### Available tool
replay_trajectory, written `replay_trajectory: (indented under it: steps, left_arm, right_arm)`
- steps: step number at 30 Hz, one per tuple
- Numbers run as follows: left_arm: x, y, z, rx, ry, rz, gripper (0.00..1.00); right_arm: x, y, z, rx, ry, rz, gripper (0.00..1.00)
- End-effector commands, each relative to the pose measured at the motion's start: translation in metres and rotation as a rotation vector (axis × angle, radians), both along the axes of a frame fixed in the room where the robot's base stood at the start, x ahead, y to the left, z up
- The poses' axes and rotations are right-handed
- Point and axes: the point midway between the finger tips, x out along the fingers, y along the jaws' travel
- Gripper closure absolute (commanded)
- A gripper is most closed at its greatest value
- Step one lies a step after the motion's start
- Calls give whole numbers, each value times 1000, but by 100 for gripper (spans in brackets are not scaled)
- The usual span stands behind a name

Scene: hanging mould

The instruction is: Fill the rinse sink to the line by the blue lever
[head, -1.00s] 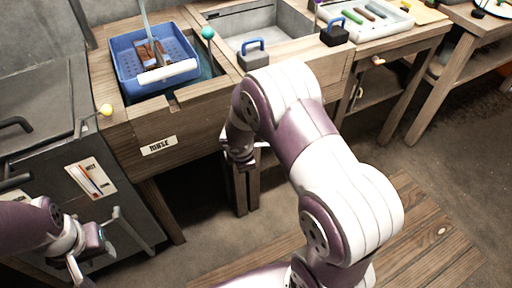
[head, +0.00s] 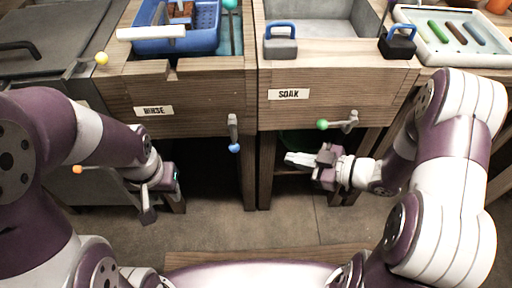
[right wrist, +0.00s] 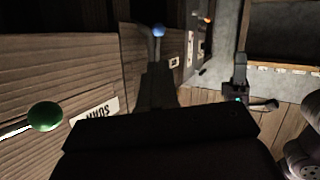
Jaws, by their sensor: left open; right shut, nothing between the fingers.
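The rinse sink (head: 190,88) is the wooden basin at the left, with a RINSE label (head: 153,111) on its front. A strip of bluish water shows beside the basket in it; its fill line cannot be made out. The blue-knobbed lever (head: 234,147) hangs down from its front at the right. It also shows in the right wrist view (right wrist: 159,31). My left gripper (head: 164,200) is open and empty, below and left of the blue lever. My right gripper (head: 293,159) is shut and empty, below the green lever and right of the blue one.
A blue basket (head: 205,32) sits in the rinse sink. The soak sink (head: 330,85) has a green-knobbed lever (head: 323,125), also close in the right wrist view (right wrist: 45,116). Two blue-handled blocks (head: 280,42) stand on its rim.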

Motion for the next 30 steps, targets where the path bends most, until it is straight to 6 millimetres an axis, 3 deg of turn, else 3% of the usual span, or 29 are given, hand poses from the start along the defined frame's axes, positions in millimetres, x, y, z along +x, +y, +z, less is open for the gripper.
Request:
replay_trajectory:
  steps: [11,24,30]
  left_arm:
    - [0,0,-7,0,0,0,57]
    - [0,0,-43,0,0,0,57]
    - [0,0,-55,0,0,0,57]
  right_arm:
    - [6,9,-7,-5,-1,2,100]
    - [47,85,-37,-5,-2,4,100]
    - [61,108,-45,-5,-2,0,100]
